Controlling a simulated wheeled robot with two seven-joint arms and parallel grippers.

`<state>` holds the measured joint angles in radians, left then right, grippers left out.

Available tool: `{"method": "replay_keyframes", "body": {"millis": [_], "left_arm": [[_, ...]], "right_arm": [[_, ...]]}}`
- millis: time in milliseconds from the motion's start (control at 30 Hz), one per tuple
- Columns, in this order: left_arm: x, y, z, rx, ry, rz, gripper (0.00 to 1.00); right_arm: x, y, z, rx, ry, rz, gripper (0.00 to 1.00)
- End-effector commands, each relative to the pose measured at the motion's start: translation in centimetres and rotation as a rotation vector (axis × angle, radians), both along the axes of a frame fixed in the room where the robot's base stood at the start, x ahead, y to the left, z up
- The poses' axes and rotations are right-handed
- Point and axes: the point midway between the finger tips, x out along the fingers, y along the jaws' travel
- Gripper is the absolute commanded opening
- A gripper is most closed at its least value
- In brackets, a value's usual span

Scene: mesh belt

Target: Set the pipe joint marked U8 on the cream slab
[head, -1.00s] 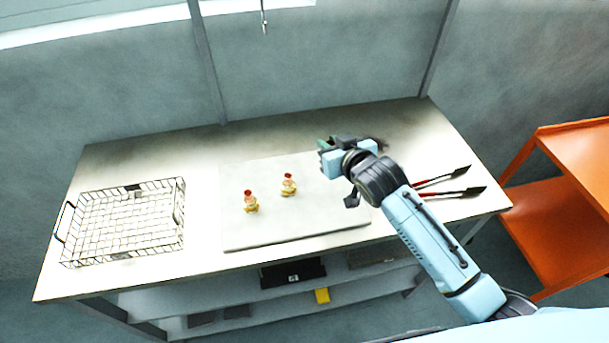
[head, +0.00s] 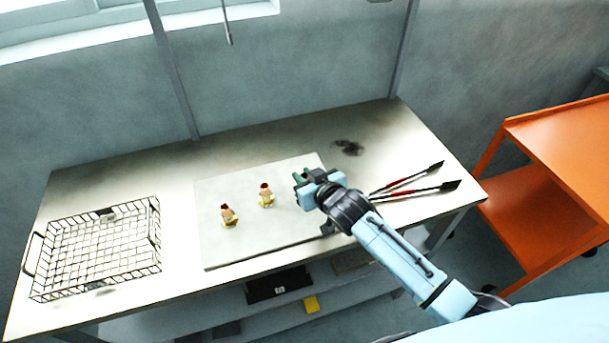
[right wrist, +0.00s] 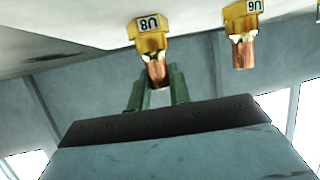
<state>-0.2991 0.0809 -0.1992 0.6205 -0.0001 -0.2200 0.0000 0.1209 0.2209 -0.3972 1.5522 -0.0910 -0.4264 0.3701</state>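The pipe joint marked U8 (right wrist: 152,30) has a yellow body and a copper end. In the right wrist view its copper end is between the green fingers of my right gripper (right wrist: 158,80), which look closed on it. In the head view my right gripper (head: 301,177) is over the right part of the cream slab (head: 270,240) and hides this joint. I cannot tell whether the joint touches the slab. Two other joints stand on the slab to the left, one nearer (head: 266,196) and one farther (head: 228,216). My left gripper is out of view.
A joint marked U6 (right wrist: 243,25) stands beside U8 in the wrist view. A wire basket (head: 95,250) is at the table's left. Two red-handled brushes (head: 415,185) lie right of the slab. An orange cart (head: 550,210) stands at far right. The slab's front left is clear.

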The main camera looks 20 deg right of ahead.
Motion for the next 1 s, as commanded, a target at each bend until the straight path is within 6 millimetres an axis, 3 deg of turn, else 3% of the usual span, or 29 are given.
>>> {"method": "replay_keyframes", "body": {"millis": [33,167,533,667,1000], "left_arm": [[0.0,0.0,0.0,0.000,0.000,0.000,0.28],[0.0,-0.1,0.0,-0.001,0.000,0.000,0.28],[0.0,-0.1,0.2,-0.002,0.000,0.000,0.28],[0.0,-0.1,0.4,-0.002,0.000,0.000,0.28],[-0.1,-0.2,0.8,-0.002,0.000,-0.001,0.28]], "right_arm": [[0.0,0.0,-0.1,0.001,0.001,0.000,0.25],[0.0,0.0,0.0,0.001,0.001,0.000,0.41],[-0.2,0.0,0.4,0.001,0.001,0.000,0.41],[-1.5,-0.4,0.8,0.000,0.003,0.000,0.41],[-7.3,-1.7,3.3,0.001,0.002,-0.001,0.41]]}}
